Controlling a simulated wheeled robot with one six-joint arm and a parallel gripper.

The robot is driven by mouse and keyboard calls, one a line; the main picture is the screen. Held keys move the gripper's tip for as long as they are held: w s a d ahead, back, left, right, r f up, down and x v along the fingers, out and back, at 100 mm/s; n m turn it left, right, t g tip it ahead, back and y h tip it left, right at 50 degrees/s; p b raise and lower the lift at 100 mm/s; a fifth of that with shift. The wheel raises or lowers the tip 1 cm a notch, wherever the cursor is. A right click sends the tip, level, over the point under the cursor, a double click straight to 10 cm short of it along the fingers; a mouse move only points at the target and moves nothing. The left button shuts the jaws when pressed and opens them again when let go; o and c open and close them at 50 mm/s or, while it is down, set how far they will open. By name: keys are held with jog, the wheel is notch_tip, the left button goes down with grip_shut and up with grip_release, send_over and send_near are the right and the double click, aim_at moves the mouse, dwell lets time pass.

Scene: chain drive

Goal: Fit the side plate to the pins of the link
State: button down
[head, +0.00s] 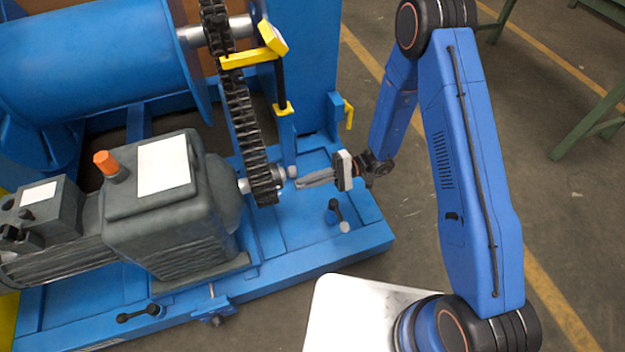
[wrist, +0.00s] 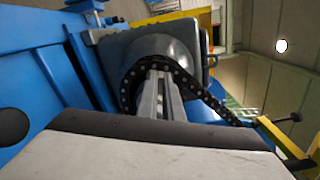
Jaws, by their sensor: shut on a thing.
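The dark roller chain (head: 243,115) runs down from the upper shaft and around the lower sprocket (head: 263,185) on the motor's shaft. My gripper (head: 298,182) reaches in from the right, with its long grey fingers pointing at the chain beside this sprocket. In the wrist view, my gripper (wrist: 158,76) is close together in front of the chain (wrist: 200,88), which curves over the fingertips. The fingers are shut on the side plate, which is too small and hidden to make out. The link's pins cannot be told apart, nor whether the plate touches them.
A grey motor and gearbox (head: 165,205) stand left of the chain on a blue base frame (head: 330,235). A yellow bracket (head: 255,58) sits beside the upper chain. A dark-handled lever (head: 336,210) is on the base below my gripper.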

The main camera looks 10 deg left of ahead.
aim_at(296, 185)
jog(key=shift+x, duration=1.65)
jog(key=shift+x, duration=0.9)
dwell(0.5)
jog(key=c, duration=1.8)
grip_release()
jog(key=shift+c, duration=0.2)
jog(key=v, duration=1.7)
jog(key=shift+d, duration=0.25)
